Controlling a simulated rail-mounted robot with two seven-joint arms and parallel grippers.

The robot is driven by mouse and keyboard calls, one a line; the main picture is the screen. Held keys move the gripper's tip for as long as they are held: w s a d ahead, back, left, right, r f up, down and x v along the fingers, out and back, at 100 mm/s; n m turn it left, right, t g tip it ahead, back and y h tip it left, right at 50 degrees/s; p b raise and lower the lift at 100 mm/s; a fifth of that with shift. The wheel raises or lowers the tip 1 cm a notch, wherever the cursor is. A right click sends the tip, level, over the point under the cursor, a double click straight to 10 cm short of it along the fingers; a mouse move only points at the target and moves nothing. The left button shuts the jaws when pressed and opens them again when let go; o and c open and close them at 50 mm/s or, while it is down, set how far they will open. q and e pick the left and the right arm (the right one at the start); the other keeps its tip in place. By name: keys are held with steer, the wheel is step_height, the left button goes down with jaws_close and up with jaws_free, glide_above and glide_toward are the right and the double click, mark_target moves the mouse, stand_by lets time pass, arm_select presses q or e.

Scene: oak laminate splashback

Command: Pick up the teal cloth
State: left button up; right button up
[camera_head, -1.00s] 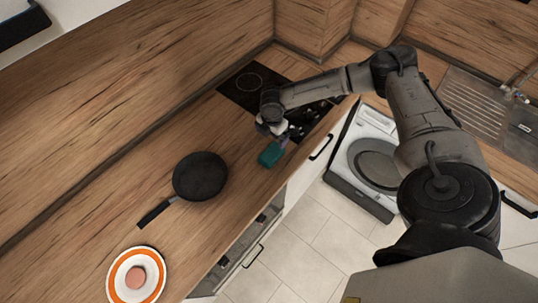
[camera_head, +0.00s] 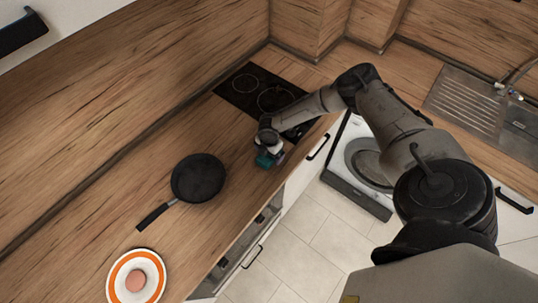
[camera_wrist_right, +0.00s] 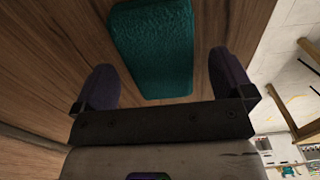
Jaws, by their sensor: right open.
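The teal cloth (camera_head: 264,161) lies on the wooden counter near its front edge, partly hidden under my right gripper (camera_head: 272,152) in the head view. In the right wrist view the teal cloth (camera_wrist_right: 155,48) is a thick, folded rectangle, lying ahead of and between the two fingers. My right gripper (camera_wrist_right: 165,85) is open, with one dark finger on each side of the cloth's near end. No finger visibly presses on the cloth. My left gripper is not in view.
A black frying pan (camera_head: 198,178) stands on the counter left of the cloth. An orange-rimmed plate (camera_head: 136,250) with a round pinkish item is at the lower left. A black hob (camera_head: 243,89) lies behind my right gripper. Counter between pan and cloth is clear.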

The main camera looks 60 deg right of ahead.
steer(key=shift+f, duration=0.9)
steer(key=shift+c, duration=0.4)
steer(key=c, duration=0.9)
